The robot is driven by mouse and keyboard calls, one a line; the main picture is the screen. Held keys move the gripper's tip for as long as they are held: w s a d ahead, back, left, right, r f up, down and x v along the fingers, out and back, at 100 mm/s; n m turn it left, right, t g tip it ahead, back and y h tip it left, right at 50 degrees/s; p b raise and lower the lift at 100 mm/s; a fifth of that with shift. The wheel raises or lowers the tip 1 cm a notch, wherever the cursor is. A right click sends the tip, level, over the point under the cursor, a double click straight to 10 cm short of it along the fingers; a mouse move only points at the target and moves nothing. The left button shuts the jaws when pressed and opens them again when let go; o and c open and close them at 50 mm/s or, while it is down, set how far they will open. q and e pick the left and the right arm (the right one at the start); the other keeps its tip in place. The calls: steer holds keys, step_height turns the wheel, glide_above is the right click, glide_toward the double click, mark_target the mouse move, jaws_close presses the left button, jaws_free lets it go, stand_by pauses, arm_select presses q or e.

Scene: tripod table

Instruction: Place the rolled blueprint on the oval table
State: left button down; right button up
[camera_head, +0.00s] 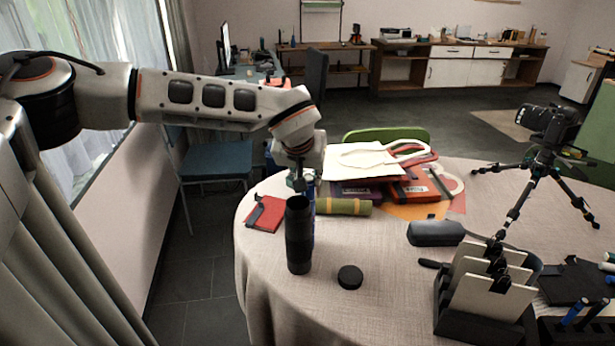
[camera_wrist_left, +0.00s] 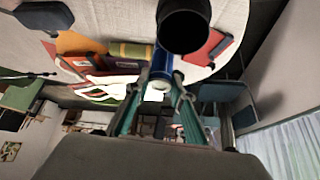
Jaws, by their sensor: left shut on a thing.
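The rolled blueprint is a blue roll with a pale end; it shows in the left wrist view (camera_wrist_left: 162,64) between the fingertips. In the head view only a blue strip of it (camera_head: 312,190) shows behind a tall black lens. My left gripper (camera_head: 302,182) is shut on the roll, which stands roughly upright over the left part of the table; the gripper shows in the wrist view too (camera_wrist_left: 160,88). The lens hides the roll's lower end, so I cannot tell whether it touches the table. The oval table (camera_head: 385,290) has a pale cloth. My right gripper is not in view.
The black lens (camera_head: 299,240) stands close in front of the roll, with a black cap (camera_head: 350,277) nearby. A red notebook (camera_head: 265,214), an olive roll (camera_head: 345,207) and folders (camera_head: 425,187) lie around. A camera tripod (camera_head: 540,160) stands right. The front-left cloth is clear.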

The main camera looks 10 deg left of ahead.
arm_select(q)
steer(key=c, duration=1.7)
jaws_free()
steer(key=shift+f, duration=0.15)
